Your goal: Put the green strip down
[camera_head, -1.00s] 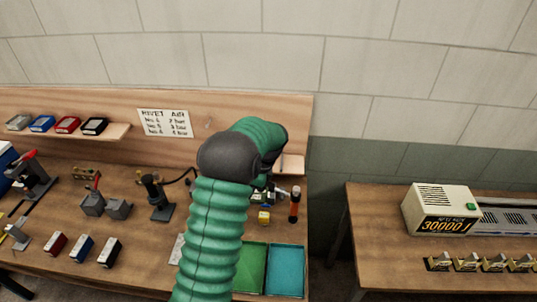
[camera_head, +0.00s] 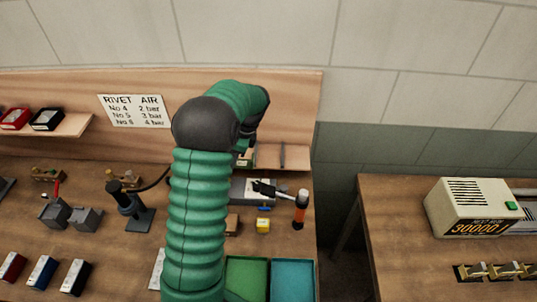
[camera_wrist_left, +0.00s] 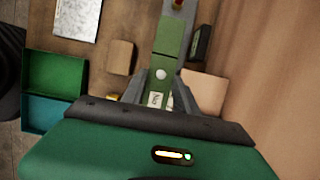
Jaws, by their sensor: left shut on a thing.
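The green strip (camera_wrist_left: 172,38) shows in the left wrist view as a long, flat green piece running away from my left gripper (camera_wrist_left: 157,92). Its near end, with a white dot and a small pale label, lies between the two grey fingers, which are shut on it. In the head view my green arm hides most of the gripper. A small greenish part (camera_head: 246,158) shows below the arm's end, in front of the small wooden shelf (camera_head: 285,157). I cannot tell whether the strip touches anything beneath it. My right gripper is not in view.
A hammer (camera_head: 300,208) with an orange handle, a grey box (camera_head: 248,191) and a yellow block (camera_head: 263,225) are on the bench. A green tray (camera_head: 247,279) and a teal tray (camera_head: 293,281) are at its front. The wooden back panel (camera_head: 294,105) stands close behind.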

